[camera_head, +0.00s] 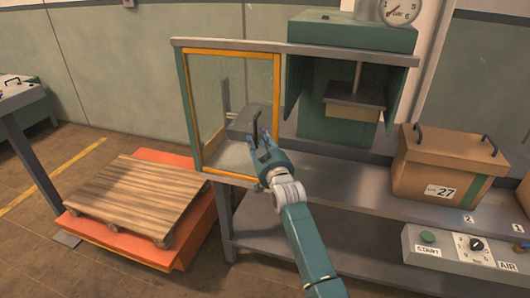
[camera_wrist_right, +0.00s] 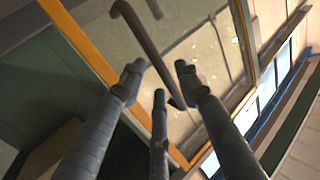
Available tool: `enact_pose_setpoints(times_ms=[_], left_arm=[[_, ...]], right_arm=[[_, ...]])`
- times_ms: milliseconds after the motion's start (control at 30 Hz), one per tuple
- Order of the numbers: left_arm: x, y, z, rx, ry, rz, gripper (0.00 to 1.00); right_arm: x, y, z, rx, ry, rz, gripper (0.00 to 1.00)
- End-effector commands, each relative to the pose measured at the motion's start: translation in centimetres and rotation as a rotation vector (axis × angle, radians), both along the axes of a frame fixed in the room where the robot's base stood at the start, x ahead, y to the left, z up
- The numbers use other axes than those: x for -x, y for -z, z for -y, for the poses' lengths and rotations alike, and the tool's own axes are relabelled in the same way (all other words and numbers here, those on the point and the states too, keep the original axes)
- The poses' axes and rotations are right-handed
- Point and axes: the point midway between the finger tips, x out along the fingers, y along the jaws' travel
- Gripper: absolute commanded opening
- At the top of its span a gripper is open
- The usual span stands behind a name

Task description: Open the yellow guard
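The yellow guard (camera_head: 278,92) is a clear panel in a yellow frame. In the head view it hangs under a grey rail, left of the press; the press opening beside it is uncovered. A dark bar handle (camera_head: 255,123) sits near its right side; the handle also shows in the right wrist view (camera_wrist_right: 137,28). My right gripper (camera_head: 261,143) is at the handle. In the right wrist view its fingers (camera_wrist_right: 158,80) are spread, with the bar passing between or just beyond the tips; contact is unclear. My left gripper is out of view.
The green press (camera_head: 310,129) stands on a grey bench (camera_head: 345,205). A cardboard box (camera_head: 448,168) and a control panel (camera_head: 462,250) are at the right. A wooden pallet (camera_head: 138,195) on an orange platform (camera_head: 115,241) lies at the left.

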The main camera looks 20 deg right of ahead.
Motion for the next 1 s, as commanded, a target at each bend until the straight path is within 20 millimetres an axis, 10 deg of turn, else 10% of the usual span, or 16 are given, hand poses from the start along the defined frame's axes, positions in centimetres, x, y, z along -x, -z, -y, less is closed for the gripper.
enact_pose_setpoints(times_ms=[400, 1000], left_arm=[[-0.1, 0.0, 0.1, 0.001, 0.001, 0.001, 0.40], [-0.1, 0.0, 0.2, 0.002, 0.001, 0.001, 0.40]], right_arm=[[8.1, 0.2, -0.1, 0.000, -0.001, -0.003, 0.33], [9.5, 1.7, -0.3, 0.002, -0.005, -0.028, 0.33]])
